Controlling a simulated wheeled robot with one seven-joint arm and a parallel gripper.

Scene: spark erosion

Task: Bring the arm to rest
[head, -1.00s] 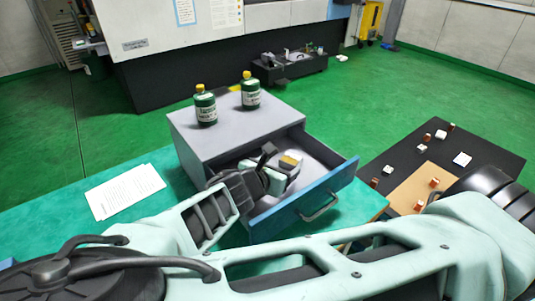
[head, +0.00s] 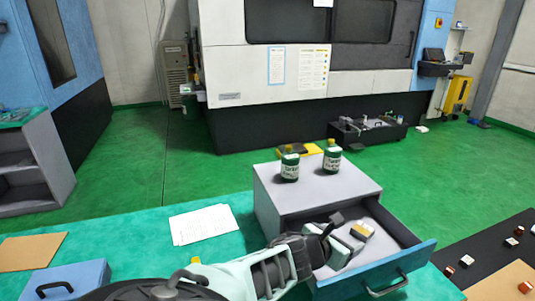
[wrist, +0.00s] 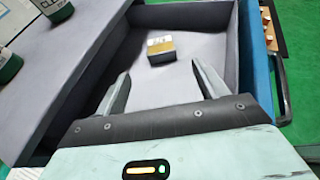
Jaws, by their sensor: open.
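My gripper (wrist: 158,88) is open and empty over the pulled-out drawer (wrist: 193,19) of a grey cabinet, its fingers pointing into the drawer. It also shows in the head view (head: 350,232), at the drawer's left side. A small block (wrist: 161,50) with a yellowish top lies on the drawer floor beyond the fingertips, apart from them. The block also shows in the head view (head: 362,230), just right of my gripper. My arm comes in from the bottom of the head view.
Two green bottles with yellow caps (head: 289,166) (head: 331,158) stand on the cabinet top (head: 310,187). Papers (head: 204,224) lie on the green table (head: 130,240), with a blue box (head: 68,280) at left. Small blocks (head: 467,261) lie on a dark surface at right. The drawer front (head: 390,275) sticks out.

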